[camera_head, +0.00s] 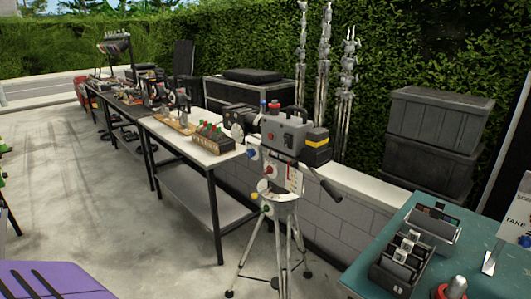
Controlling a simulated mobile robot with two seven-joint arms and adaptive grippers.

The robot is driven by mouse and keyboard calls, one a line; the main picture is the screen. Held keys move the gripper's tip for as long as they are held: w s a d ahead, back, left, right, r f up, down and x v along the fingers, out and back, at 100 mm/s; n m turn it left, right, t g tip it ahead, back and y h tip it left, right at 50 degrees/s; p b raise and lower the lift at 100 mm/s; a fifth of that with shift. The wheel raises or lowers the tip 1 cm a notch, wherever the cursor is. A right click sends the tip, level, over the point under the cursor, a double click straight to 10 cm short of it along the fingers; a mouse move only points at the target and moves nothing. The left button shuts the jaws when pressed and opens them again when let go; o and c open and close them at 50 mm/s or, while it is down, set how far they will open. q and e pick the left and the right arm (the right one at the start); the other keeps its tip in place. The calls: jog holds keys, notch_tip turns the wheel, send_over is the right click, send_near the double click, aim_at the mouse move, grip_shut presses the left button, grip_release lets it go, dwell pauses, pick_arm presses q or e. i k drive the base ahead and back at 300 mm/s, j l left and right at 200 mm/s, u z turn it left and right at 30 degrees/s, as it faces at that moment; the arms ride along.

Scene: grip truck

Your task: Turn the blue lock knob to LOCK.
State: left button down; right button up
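A grey camera (286,132) with a yellow stripe and a black rear block stands on a tripod (276,235) near the middle of the view. A small blue knob (251,154) with a pale part shows on the left side of the tripod head. A red knob (269,170), a yellow knob (254,196) and a green knob (267,209) are lower down. Another blue piece (263,104) stands on top of the camera beside a red one. The knob's pointer and any LOCK lettering are too small to read. Neither of my grippers is in view.
A long white-topped table (190,147) with gear stands behind the tripod. A low block wall (335,212) runs behind it. A teal table (378,247) with a black box (401,263) is at the lower right. A purple surface (60,277) is at the lower left. Open concrete lies left.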

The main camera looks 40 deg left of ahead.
aim_at(251, 152)
jog(key=i+j, duration=0.15)
jog(key=j, duration=0.2)
jog(key=i+j+z, duration=0.15)
jog(key=j, duration=0.2)
jog(key=i+j, duration=0.15)
jog(key=j, duration=0.2)
jog(key=i+z, duration=0.05)
